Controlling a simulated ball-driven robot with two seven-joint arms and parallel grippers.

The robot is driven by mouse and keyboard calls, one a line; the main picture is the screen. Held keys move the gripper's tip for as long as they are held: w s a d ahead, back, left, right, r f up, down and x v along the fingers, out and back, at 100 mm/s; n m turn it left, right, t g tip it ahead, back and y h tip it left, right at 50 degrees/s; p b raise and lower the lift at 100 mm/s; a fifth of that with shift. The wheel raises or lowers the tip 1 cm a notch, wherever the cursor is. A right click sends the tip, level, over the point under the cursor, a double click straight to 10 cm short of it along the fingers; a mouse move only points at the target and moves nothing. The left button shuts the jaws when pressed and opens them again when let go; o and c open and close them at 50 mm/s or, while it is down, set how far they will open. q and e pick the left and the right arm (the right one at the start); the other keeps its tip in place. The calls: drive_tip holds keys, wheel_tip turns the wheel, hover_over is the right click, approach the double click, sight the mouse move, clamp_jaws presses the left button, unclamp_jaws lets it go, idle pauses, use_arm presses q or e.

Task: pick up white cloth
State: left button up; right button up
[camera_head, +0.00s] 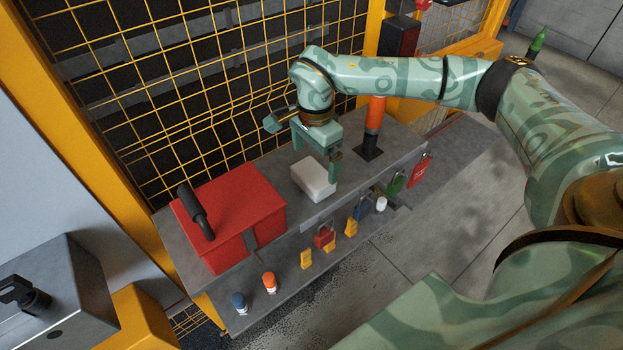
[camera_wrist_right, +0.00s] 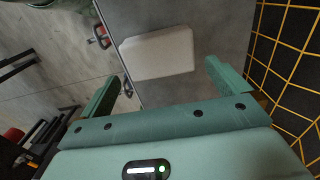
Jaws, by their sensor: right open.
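The white cloth (camera_head: 314,179) is a folded block lying on the grey bench top (camera_head: 283,208), right of the red box. It also shows in the right wrist view (camera_wrist_right: 157,53), flat on the grey surface beyond the fingertips. My right gripper (camera_head: 318,156) is open and empty just above and behind the cloth, pointing down. In the right wrist view its two fingers (camera_wrist_right: 160,82) are spread wide, with the cloth ahead between their lines and apart from them. My left gripper is not in view.
A red box (camera_head: 235,205) with a black-handled object (camera_head: 196,212) on it stands left of the cloth. An orange post (camera_head: 374,115) rises behind right. Several padlocks (camera_head: 324,237) hang along the bench's front edge. A yellow mesh fence (camera_head: 200,90) closes the back.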

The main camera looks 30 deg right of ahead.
sight(313, 173)
drive_tip(key=shift+s+a+f, duration=0.1)
drive_tip(key=shift+s+f, duration=0.05)
drive_tip(key=shift+f, duration=0.55)
wheel_tip(313, 173, down, 4)
drive_tip(key=shift+a+f+b, duration=0.15)
drive_tip(key=shift+b, duration=0.45)
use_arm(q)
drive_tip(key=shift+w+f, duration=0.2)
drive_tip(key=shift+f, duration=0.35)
use_arm(e)
drive_tip(key=c, duration=0.8)
drive_tip(key=shift+r, duration=0.2)
